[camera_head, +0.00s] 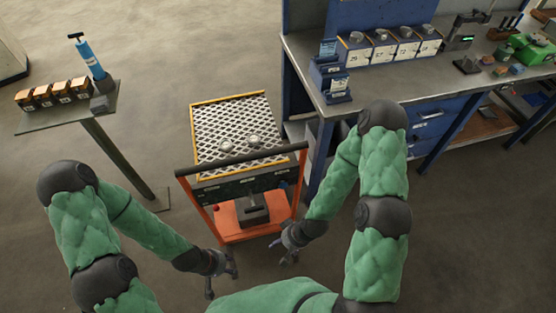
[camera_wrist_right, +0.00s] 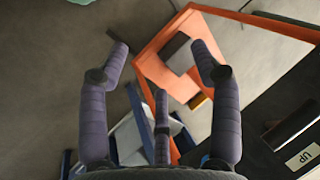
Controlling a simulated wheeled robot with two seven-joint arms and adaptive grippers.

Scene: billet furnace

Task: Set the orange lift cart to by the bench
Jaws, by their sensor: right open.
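The orange lift cart (camera_head: 222,217) stands in the middle of the head view, just left of the bench (camera_head: 379,87). It has a mesh top with a yellow rim and a dark push handle (camera_head: 241,158) on my side. Two small metal pieces (camera_head: 238,143) sit on the mesh. My left gripper (camera_head: 222,286) is low in front of the cart's left side, apart from it; its finger opening is unclear. My right gripper (camera_head: 289,254) is near the cart's lower right corner. In the right wrist view its fingers (camera_wrist_right: 160,70) are spread and empty, with the orange frame (camera_wrist_right: 153,62) beyond them.
A small stand (camera_head: 65,115) with several orange-black boxes and a blue pump-like tool (camera_head: 87,57) is at the left. The bench carries several blue numbered boxes (camera_head: 381,50) and a green item (camera_head: 535,50). Floor is clear between stand and cart.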

